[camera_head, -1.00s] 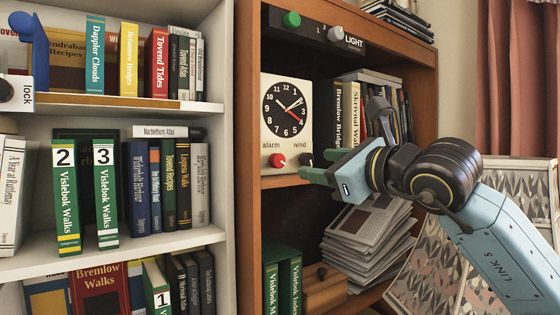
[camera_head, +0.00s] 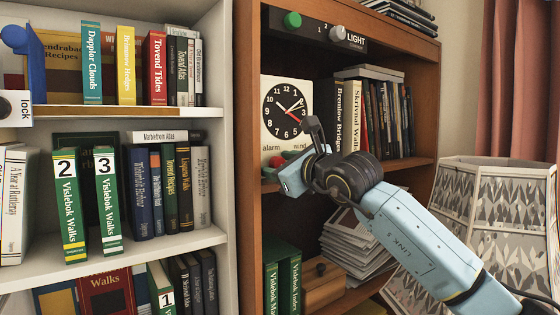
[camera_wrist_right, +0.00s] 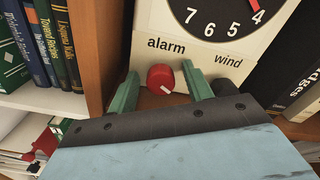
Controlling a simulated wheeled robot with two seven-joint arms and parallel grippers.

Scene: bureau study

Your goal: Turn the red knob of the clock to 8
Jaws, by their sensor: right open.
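The clock (camera_head: 287,98) is a white panel with a black dial, standing on the wooden shelf. Its red hand points near 4. The red knob (camera_head: 275,161) sits below the dial under the word "alarm"; it also shows in the right wrist view (camera_wrist_right: 161,76), with a white mark pointing to the lower right. My right gripper (camera_head: 280,165) is open in front of the knob. In the right wrist view its green fingers (camera_wrist_right: 163,88) stand on either side of the knob, with gaps visible. My left gripper is not in view.
Books (camera_head: 348,118) stand right of the clock. The bookcase side (camera_head: 247,220) is close on the left. A panel with a green knob (camera_head: 292,20) and a light knob (camera_head: 337,33) is above. A patterned lampshade (camera_head: 490,200) stands at the right.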

